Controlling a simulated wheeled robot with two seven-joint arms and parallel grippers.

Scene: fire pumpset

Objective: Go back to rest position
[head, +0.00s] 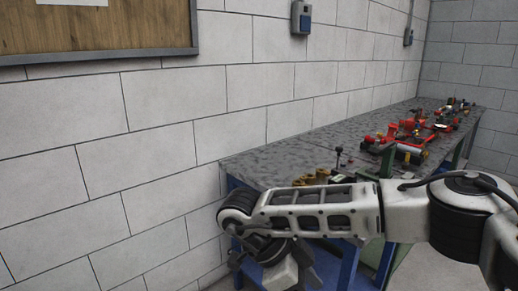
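My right arm comes in from the right edge and reaches across the front of the workbench (265,167). Its wrist bends down at the bench's near left corner. My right gripper (278,270) hangs below the wrist at the bottom of the view, beside the blue bench frame. Dark parts and a pale block-like part show there, cut off by the lower edge. I cannot tell whether the fingers are open or shut, or whether they hold anything. My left gripper is not in view.
Red and black pump parts (408,142) lie along the bench top. Brass-coloured pieces (312,177) and a black-knobbed lever (339,158) are near its front. A block wall (160,115) runs along the left, with a framed board (95,25) and a grey-blue wall box (301,17).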

